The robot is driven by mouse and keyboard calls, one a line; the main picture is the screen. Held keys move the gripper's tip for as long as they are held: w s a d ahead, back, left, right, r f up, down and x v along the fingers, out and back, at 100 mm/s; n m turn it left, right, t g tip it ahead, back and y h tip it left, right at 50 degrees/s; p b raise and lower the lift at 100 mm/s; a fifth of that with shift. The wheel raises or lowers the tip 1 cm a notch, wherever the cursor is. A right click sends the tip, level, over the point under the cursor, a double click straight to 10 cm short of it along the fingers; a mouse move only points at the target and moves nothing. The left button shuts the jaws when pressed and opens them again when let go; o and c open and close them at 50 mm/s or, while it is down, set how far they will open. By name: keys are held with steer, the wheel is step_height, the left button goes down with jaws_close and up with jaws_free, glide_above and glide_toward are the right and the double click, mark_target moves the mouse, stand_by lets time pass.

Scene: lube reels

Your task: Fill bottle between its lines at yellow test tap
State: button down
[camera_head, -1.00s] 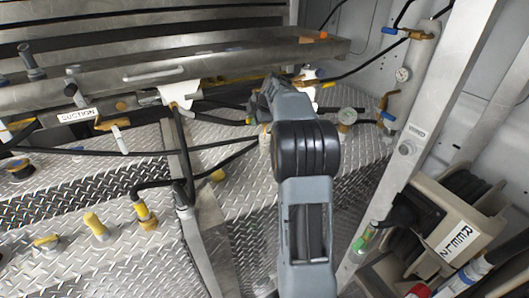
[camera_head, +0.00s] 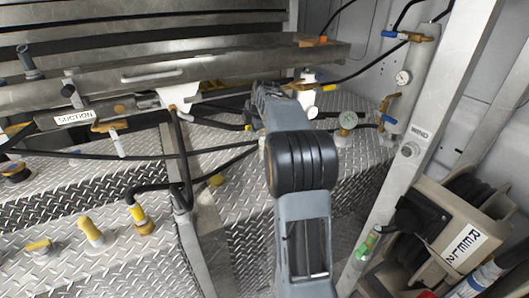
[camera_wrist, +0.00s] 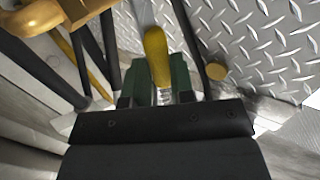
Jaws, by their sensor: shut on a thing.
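A rounded yellow piece (camera_wrist: 157,55) stands just beyond the clear piece in the wrist view. I cannot tell whether it is the test tap's handle or whether it touches the bottle. In the head view my own arm hides the fingertips and the bottle.
Yellow-handled valves (camera_head: 140,215) stand on the diamond-plate deck (camera_head: 90,185) at left. Black hoses and a SUCTION label (camera_head: 75,118) are behind them. A labelled reel (camera_head: 462,245) is at lower right.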

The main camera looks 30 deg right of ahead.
steer(key=c, duration=0.9)
jaws_free()
steer(key=shift+f, duration=0.1)
steer(key=v, duration=1.3)
steer(key=shift+s+r, duration=0.25)
steer(key=shift+r, duration=0.1)
steer(key=s+a+f+m+g, duration=0.2)
steer(key=s+a+f+m, duration=0.4)
steer(key=f+m, duration=0.6)
steer(key=s+a+f+m+g+y+p, duration=0.1)
steer(key=s+a+m+p, duration=0.3)
steer(key=s+a, duration=1.1)
steer(key=shift+s+a+f+p, duration=0.45)
steer(key=shift+a+f, duration=0.1)
steer(key=shift+f, duration=0.15)
